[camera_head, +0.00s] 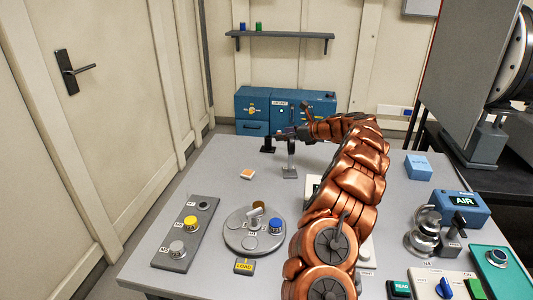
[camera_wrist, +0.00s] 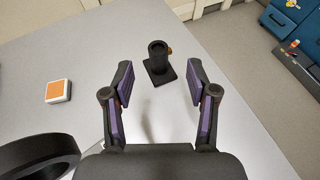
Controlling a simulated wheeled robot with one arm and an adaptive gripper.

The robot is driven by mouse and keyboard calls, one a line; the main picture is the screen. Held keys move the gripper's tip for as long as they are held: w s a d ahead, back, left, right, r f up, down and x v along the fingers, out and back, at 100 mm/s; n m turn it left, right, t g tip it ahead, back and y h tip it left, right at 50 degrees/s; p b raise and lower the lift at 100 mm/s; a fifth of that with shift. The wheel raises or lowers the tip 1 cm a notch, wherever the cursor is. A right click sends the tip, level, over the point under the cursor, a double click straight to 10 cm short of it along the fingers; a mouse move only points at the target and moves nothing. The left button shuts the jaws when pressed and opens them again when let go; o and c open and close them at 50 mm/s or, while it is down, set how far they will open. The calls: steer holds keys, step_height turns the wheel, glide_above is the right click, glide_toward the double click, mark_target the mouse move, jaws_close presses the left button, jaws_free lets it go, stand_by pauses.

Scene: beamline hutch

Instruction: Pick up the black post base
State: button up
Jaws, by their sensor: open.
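The black post base (camera_wrist: 158,62) stands upright on the grey table, near its far edge. It has a square foot, a round hollow post and a small brass-coloured knob on its side. My gripper (camera_wrist: 159,80) is open and empty. In the wrist view its two purple-padded fingers are spread left and right, with the base beyond and between their tips, apart from both. In the head view the base (camera_head: 267,146) is a small dark shape at the table's back edge, just left of my gripper (camera_head: 282,135).
An orange-and-white square block (camera_head: 248,174) lies left of the base. A metal post (camera_head: 291,163) on a square foot stands below my gripper. A round sample plate (camera_head: 240,238), a strip of samples (camera_head: 181,250) and blue cabinets (camera_head: 252,110) are around. The table between block and base is clear.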

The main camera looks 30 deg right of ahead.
mark_target(268, 137)
steer(key=shift+w+f+b, duration=0.2)
steer(key=shift+f+b, duration=0.15)
steer(key=shift+f, duration=0.45)
steer(key=shift+x, duration=1.85)
steer(key=shift+a+p+x, duration=0.2)
steer(key=shift+p+x, duration=0.1)
steer(key=shift+x, duration=1.75)
steer(key=shift+c, duration=0.4)
jaws_close()
